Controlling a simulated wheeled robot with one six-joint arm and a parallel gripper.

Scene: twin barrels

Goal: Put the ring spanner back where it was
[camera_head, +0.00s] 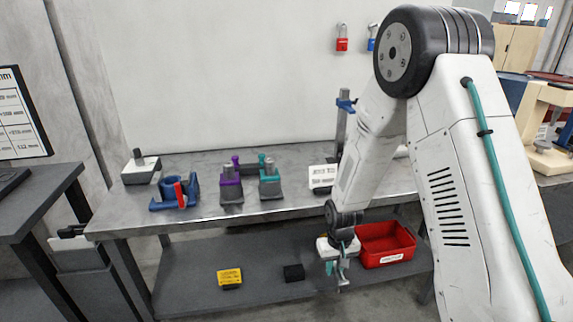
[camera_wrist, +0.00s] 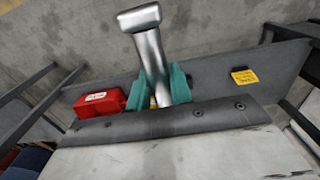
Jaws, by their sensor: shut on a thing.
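My gripper (camera_head: 341,272) hangs in front of the bench, below the top's edge, left of the red bin. In the wrist view its teal fingers (camera_wrist: 158,87) are shut on a silver metal tool with a straight shank and a thick, blocky end (camera_wrist: 140,17). This looks like the ring spanner seen nearly edge-on. No ring opening shows, and its lower end is hidden between the fingers. In the head view the held tool is too small to make out clearly.
On the bench top (camera_head: 205,217) stand a blue vice-like fixture (camera_head: 172,191), a purple unit (camera_head: 231,186), a teal unit (camera_head: 269,183) and a white sign (camera_head: 321,176). The lower shelf holds a red bin (camera_head: 386,244), a yellow box (camera_head: 229,277) and a black block (camera_head: 293,272).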

